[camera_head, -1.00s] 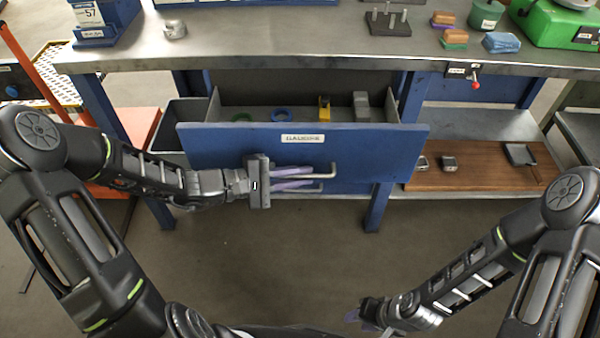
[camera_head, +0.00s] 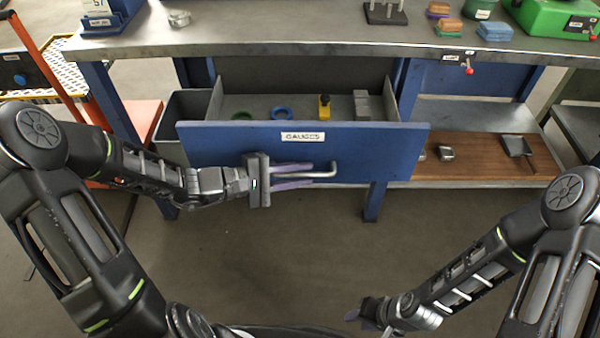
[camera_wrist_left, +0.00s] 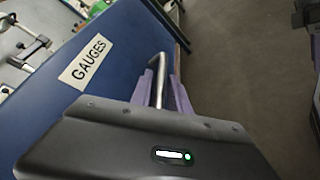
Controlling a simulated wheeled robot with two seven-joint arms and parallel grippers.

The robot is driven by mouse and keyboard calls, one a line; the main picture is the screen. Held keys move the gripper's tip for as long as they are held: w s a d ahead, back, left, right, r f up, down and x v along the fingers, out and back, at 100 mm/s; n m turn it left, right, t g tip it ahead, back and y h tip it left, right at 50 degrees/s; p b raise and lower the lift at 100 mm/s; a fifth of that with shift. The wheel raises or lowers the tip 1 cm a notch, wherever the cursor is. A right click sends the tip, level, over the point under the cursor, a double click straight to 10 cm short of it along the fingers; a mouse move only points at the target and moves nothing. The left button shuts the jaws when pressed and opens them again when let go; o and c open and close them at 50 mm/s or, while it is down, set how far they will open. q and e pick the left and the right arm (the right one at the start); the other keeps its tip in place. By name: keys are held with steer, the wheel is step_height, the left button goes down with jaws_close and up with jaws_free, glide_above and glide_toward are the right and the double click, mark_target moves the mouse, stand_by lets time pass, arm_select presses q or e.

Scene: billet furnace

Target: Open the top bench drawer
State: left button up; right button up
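The blue top bench drawer, labelled GAUGES (camera_head: 370,150), stands well out from the bench, and its grey interior shows. Its bent metal handle (camera_head: 325,174) sticks out from the front. My left gripper (camera_head: 300,175) has its purple fingers on either side of the handle bar, closed around it. The left wrist view shows the bar (camera_wrist_left: 159,66) between the two fingers (camera_wrist_left: 161,88), beside the drawer label (camera_wrist_left: 85,62). Any small gap at the bar is hard to see. My right gripper (camera_head: 360,314) is low at the bottom, away from the bench; its finger opening is unclear.
The drawer holds a green ring (camera_head: 242,115), a blue ring (camera_head: 282,113), a yellow item (camera_head: 324,108) and grey blocks (camera_head: 362,105). The worktop (camera_head: 280,38) is behind. A wooden shelf board (camera_head: 480,163) lies right. The floor (camera_head: 270,260) before the drawer is clear.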

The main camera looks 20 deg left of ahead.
arm_select(q)
steer(key=v, duration=0.7)
steer(key=shift+s+a+r+p, duration=0.15)
steer(key=shift+s+a+p, duration=0.15)
steer(key=shift+p, duration=0.1)
stand_by(0.3)
